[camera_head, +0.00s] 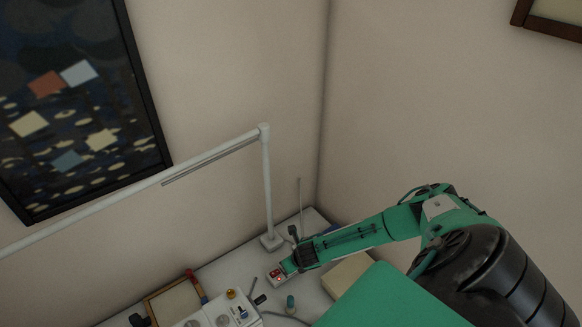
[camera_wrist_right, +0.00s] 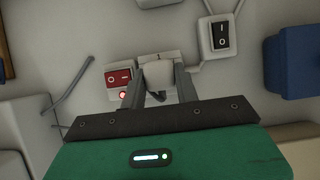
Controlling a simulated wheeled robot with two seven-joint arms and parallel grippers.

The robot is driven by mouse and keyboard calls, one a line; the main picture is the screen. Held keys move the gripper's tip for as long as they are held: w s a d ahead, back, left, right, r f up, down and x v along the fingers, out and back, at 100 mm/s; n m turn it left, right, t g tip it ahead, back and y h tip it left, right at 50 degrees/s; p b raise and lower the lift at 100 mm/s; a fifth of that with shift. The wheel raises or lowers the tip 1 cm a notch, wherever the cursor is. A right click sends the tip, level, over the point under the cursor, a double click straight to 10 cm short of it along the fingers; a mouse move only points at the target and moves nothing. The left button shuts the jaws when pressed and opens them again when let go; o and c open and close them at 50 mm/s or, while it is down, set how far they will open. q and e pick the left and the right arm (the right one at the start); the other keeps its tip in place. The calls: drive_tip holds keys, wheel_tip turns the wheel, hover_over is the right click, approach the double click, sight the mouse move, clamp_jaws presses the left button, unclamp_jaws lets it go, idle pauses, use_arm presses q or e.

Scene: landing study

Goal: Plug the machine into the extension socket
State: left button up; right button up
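My right gripper (camera_wrist_right: 160,82) has its two fingers against the sides of a white plug (camera_wrist_right: 158,74), with a short dark cord below it. The plug is at the white extension socket (camera_wrist_right: 152,57), which has a red lit rocker switch (camera_wrist_right: 118,78) on its left. I cannot tell whether the plug is fully seated. In the head view the socket's red switch (camera_head: 276,274) shows just beyond my right gripper (camera_head: 289,268), whose fingers are too small to make out. A white machine with knobs (camera_head: 222,313) is partly cut off at the bottom. My left gripper is not in view.
A white lamp (camera_head: 266,190) stands at the back, its arm reaching left. A white box with a black switch (camera_wrist_right: 222,37) and a blue block (camera_wrist_right: 292,62) lie right of the socket. A grey cable (camera_wrist_right: 72,92) lies left.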

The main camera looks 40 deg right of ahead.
drive_tip(key=o, duration=0.5)
drive_tip(key=shift+s+r+p, duration=0.2)
drive_tip(key=shift+r+p, duration=0.35)
drive_tip(key=shift+p, duration=0.05)
drive_tip(key=p+v, duration=0.3)
drive_tip(key=v, duration=0.9)
drive_tip(key=shift+s+r+p, duration=0.15)
drive_tip(key=shift+r+p, duration=0.1)
drive_tip(key=shift+p, duration=0.05)
drive_tip(key=shift+s, duration=0.1)
